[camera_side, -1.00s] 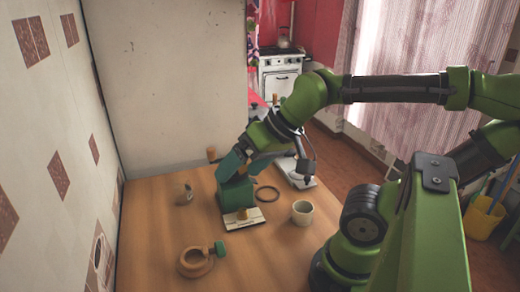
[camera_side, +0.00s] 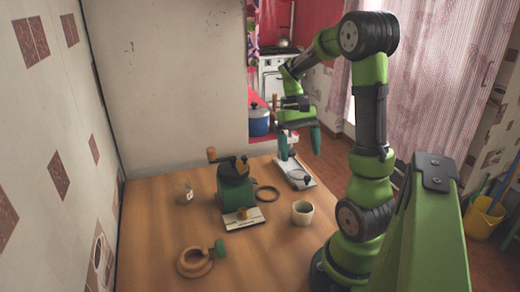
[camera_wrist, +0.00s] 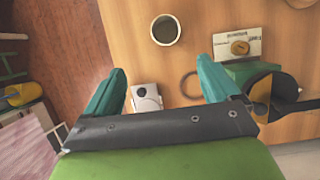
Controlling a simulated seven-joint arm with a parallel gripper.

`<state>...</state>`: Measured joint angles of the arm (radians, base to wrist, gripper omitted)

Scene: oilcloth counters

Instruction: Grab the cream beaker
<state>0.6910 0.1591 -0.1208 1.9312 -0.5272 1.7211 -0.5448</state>
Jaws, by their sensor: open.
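The cream beaker (camera_side: 302,213) stands upright on the wooden table, right of centre in the side view. It also shows from above in the wrist view (camera_wrist: 153,30), near the top, with a dark inside. My gripper (camera_side: 301,152) is raised above the far right part of the table, behind and above the beaker. Its teal fingers are apart with nothing between them. In the wrist view, my gripper (camera_wrist: 162,80) has its fingers wide apart, and the beaker lies beyond the fingertips, clear of them.
A green grinder (camera_side: 235,185) stands left of the beaker, with a small card (camera_side: 243,218) in front. A dark ring (camera_side: 267,193) and a white scale-like item (camera_side: 295,172) lie behind. A wooden ring-shaped item (camera_side: 196,262) and small jar (camera_side: 186,194) are at left. The front table is clear.

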